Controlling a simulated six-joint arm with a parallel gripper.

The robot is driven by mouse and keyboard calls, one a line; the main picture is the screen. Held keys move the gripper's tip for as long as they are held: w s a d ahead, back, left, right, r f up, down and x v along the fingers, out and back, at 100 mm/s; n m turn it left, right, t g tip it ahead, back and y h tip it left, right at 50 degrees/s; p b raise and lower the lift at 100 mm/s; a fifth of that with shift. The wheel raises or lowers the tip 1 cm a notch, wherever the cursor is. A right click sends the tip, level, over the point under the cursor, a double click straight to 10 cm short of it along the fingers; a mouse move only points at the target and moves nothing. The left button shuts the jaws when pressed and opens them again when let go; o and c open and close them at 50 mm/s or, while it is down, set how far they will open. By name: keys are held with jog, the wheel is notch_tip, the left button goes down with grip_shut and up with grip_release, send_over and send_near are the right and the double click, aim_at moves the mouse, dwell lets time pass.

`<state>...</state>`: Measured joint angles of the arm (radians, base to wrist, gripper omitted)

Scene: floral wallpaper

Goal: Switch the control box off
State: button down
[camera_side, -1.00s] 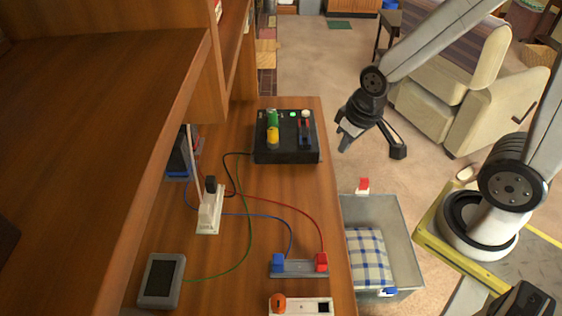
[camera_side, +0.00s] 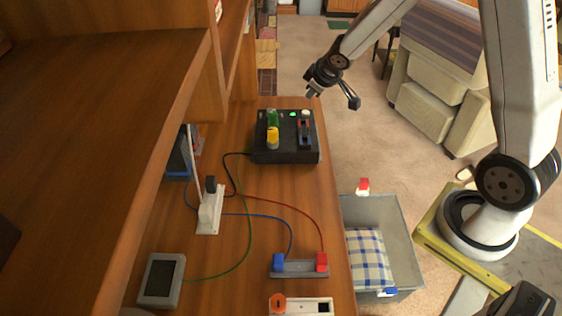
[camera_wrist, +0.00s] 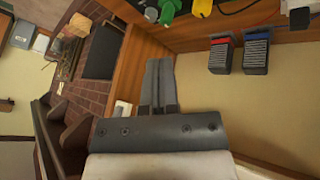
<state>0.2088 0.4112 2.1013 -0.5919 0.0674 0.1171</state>
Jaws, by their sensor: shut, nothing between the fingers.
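The black control box (camera_side: 284,157) sits at the far end of the wooden table in the side view. Its top has green and yellow knobs (camera_side: 272,138), a lit green lamp (camera_side: 293,114), a white knob (camera_side: 305,113) and a dark switch with some red (camera_side: 304,133). My gripper (camera_side: 311,95) is shut and empty, up beyond the box's far right corner and apart from it. In the wrist view, my gripper's fingers (camera_wrist: 160,64) lie together. The green knob (camera_wrist: 169,9) and yellow knob (camera_wrist: 202,8) show at that view's top edge.
Wires run across the table to a white stand (camera_side: 209,212), a grey screen unit (camera_side: 162,281) and a red-and-blue terminal block (camera_side: 300,268). A grey bin (camera_side: 405,235) stands right of the table. A wooden shelf (camera_side: 90,130) overhangs the left. Open air lies right of the box.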

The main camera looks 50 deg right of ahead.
jog(key=w+d+f+n+t, duration=0.2)
jog(key=w+d+f, duration=0.1)
jog(key=w+d, duration=0.45)
jog(key=n+y, duration=0.1)
jog(key=n, duration=0.2)
send_over(308, 113)
notch_tip(308, 113, down, 5)
jog(key=shift+w+d+t, duration=0.1)
jog(key=shift+t, duration=0.3)
jog(key=shift+f, duration=0.1)
jog(key=shift+f, duration=4.25)
jog(key=shift+f, duration=0.95)
jog(key=shift+r, duration=0.95)
